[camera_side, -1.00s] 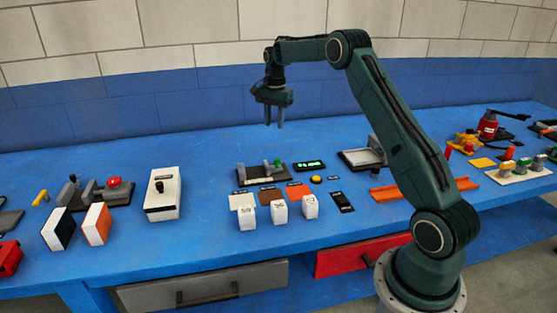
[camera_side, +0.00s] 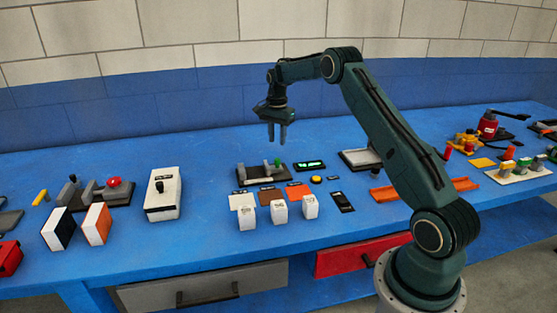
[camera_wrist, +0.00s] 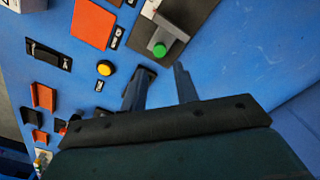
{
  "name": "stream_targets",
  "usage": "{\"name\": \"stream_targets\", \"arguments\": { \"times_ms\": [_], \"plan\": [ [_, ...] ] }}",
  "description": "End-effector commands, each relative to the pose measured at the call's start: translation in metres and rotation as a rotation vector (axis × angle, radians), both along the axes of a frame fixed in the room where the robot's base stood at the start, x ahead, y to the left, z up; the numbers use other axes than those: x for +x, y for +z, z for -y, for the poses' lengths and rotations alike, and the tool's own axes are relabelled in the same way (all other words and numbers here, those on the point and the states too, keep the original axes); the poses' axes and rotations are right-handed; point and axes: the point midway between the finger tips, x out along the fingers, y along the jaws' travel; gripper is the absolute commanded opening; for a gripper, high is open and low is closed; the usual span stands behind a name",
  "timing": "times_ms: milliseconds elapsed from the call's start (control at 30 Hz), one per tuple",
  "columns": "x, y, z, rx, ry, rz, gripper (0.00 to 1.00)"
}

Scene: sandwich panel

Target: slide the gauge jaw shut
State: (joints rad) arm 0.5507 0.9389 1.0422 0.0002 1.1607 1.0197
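The gauge (camera_side: 249,180) is a dark base plate with a grey upright block at its left and a grey sliding jaw (camera_side: 269,166) with a green knob (camera_side: 278,163) toward its right. A gap shows between the block and the jaw. In the wrist view the green knob (camera_wrist: 159,49) and part of the grey jaw are at the top, and the rest of the gauge is cut off. My gripper (camera_side: 277,142) hangs above the gauge, fingers pointing down, close over the knob but apart from it. Its two fingers (camera_wrist: 163,72) are spread and empty.
A black display with green digits (camera_side: 310,165) lies right of the gauge, with a yellow button (camera_side: 316,179) in front of it.

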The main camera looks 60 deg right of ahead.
Motion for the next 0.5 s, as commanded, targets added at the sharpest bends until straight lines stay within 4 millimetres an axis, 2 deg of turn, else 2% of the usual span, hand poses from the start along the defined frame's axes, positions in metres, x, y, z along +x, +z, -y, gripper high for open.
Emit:
{"name": "stream_targets", "arguments": {
  "times_ms": [200,500],
  "plan": [
    [-0.001,-0.036,0.000,0.002,0.000,-0.003,0.30],
    [-0.001,-0.077,0.000,0.002,0.000,-0.003,0.30]
  ]
}}
